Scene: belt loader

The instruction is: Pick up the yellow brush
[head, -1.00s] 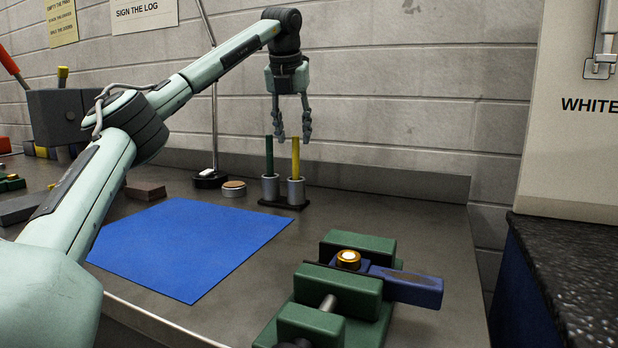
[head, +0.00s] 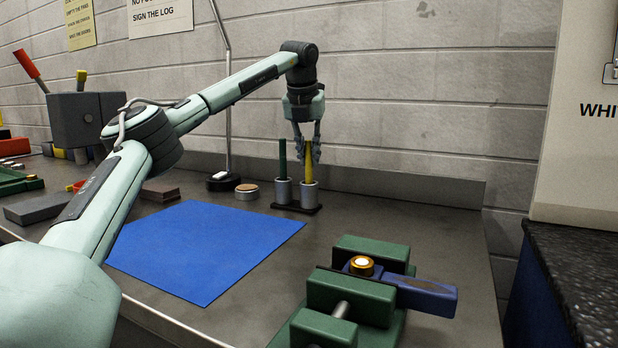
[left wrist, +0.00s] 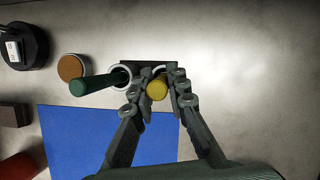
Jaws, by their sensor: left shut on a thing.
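The yellow brush (head: 309,161) stands upright in the right metal cup (head: 309,197) of a small dark holder (head: 297,208). My left gripper (head: 309,147) points down from above and is shut on the upper part of the brush. In the left wrist view the brush's round yellow end (left wrist: 157,89) sits between the two fingers of my left gripper (left wrist: 160,85). A green brush (head: 282,160) stands in the left cup beside it; its green end also shows in the left wrist view (left wrist: 80,88). My right gripper is not in view.
A blue mat (head: 205,248) lies in front of the holder. A green vise (head: 352,292) holding a blue part (head: 420,294) stands at front right. A round tin (head: 246,191) and a lamp base (head: 223,182) stand left of the holder.

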